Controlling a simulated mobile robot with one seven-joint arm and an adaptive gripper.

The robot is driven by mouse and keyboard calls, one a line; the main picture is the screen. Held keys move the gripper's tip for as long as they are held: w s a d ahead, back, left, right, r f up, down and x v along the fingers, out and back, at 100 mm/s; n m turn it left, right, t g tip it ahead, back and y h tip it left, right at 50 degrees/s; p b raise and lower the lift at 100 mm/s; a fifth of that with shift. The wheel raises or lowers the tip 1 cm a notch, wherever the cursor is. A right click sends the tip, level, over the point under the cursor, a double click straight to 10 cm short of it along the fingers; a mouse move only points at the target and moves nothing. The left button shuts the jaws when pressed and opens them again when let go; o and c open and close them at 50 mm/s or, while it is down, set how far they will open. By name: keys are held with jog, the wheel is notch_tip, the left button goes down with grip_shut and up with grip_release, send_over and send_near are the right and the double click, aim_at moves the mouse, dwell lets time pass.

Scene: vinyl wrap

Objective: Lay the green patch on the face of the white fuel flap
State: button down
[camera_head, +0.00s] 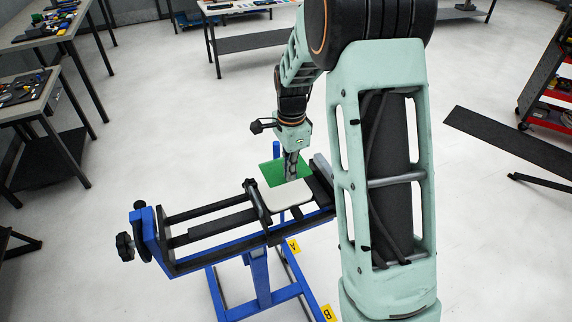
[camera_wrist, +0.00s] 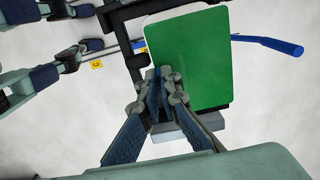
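The green patch (camera_head: 273,174) is a flat sheet at the far side of the white fuel flap (camera_head: 285,197), whose near part shows bare. In the wrist view the patch (camera_wrist: 195,55) covers most of what shows of the flap, with a thin white strip (camera_wrist: 150,19) at the upper left. My gripper (camera_head: 291,177) points down over the patch. In the wrist view my gripper's fingertips (camera_wrist: 160,78) are together at the patch's edge and appear pinched on it. Whether the patch touches the flap is hidden.
The flap is held in a black clamp on a blue stand (camera_head: 262,275) with a black knob (camera_head: 124,246) at left. A blue rod (camera_wrist: 268,44) sticks out beside the patch. Tables (camera_head: 40,95) with tools stand at the back left; a dark board (camera_head: 510,140) is at right.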

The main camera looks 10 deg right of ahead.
jog(key=shift+s+f+b, duration=0.15)
jog(key=shift+f+b, duration=0.3)
jog(key=shift+f, duration=0.45)
jog(key=b, duration=0.4)
send_over(289, 201)
jog(key=shift+d+f, duration=0.1)
jog(key=shift+f, duration=2.9)
jog(key=shift+f+b, duration=0.3)
jog(key=shift+f, duration=0.35)
jog(key=c, duration=2.6)
grip_release()
jog(key=shift+c, duration=0.2)
jog(key=o, duration=0.5)
jog(key=shift+o, duration=0.3)
jog(key=shift+r, duration=0.1)
notch_tip(289, 201, up, 12)
jog(key=shift+s+f, duration=0.1)
